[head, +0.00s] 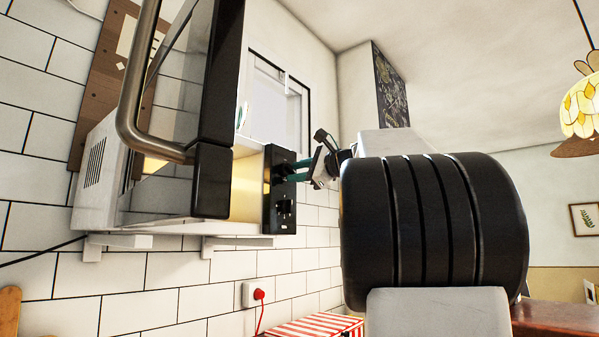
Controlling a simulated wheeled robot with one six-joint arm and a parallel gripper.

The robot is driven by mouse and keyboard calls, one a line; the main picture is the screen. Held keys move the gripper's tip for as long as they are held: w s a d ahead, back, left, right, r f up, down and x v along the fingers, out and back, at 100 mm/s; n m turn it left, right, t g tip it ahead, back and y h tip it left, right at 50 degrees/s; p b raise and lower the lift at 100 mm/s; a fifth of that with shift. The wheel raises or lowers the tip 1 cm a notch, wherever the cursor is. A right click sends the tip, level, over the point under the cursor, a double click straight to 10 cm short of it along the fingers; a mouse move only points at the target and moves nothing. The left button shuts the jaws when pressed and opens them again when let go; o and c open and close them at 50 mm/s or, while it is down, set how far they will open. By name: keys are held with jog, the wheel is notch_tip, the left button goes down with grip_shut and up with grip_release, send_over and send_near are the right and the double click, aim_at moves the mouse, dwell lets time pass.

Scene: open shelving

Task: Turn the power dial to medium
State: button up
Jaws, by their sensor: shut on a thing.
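A white microwave (97,178) sits on a wall shelf with its door (215,110) swung open toward me. Its black control panel (270,225) is at the right of the lit cavity and carries two dark dials, one above the other. My gripper (284,171) reaches in from the right, its teal fingers shut on the upper dial (277,174). The fingers partly hide that dial, and I cannot read its setting. The lower dial (285,207) is free and in plain view. The panel's markings are too small to read.
The open door with its curved metal handle (130,90) juts out at the left. White brackets (225,243) hold the shelf below. A red plug (259,294) is in a wall socket. A red-striped box (315,327) stands low down. My arm blocks much of the right.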

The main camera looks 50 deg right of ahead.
dwell(0.3)
jog(key=o, duration=1)
jog(key=shift+c, duration=0.2)
jog(key=s, duration=0.7)
jog(key=shift+s, duration=0.4)
